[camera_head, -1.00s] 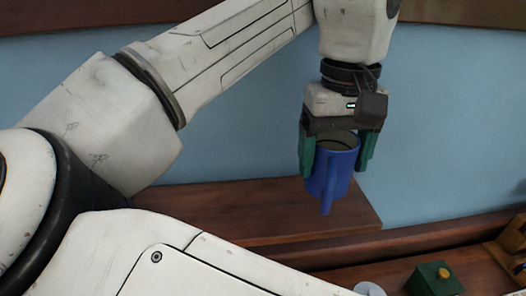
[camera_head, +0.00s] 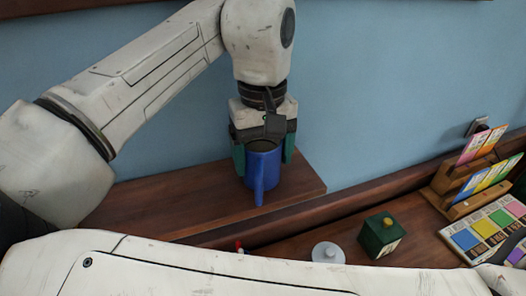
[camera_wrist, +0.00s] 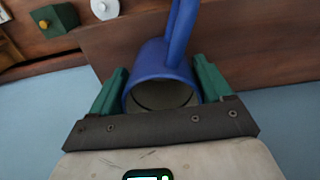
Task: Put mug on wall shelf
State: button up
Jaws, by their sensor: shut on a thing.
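My gripper (camera_head: 264,158) is shut on the blue mug (camera_head: 261,172), with one green finger on each side of it. The mug is upright, its handle toward the head camera. The brown wooden wall shelf (camera_head: 160,205) is on the blue wall, and the mug appears over its right part. Whether the mug's base touches the shelf I cannot tell. In the wrist view the mug (camera_wrist: 165,75) sits between the green fingers, its open rim toward the camera, with the shelf's wood (camera_wrist: 115,50) behind it.
Below and right of the shelf is a wooden surface with a green box (camera_head: 381,236) with a yellow knob, a round white object (camera_head: 328,253), a card holder (camera_head: 465,180) and a colour-square sheet (camera_head: 490,228). My arm covers the shelf's left part.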

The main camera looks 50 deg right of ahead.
jog(key=o, duration=1.2)
jog(key=shift+c, duration=0.2)
jog(key=shift+r, duration=0.1)
notch_tip(320, 180, up, 12)
jog(key=b, duration=0.1)
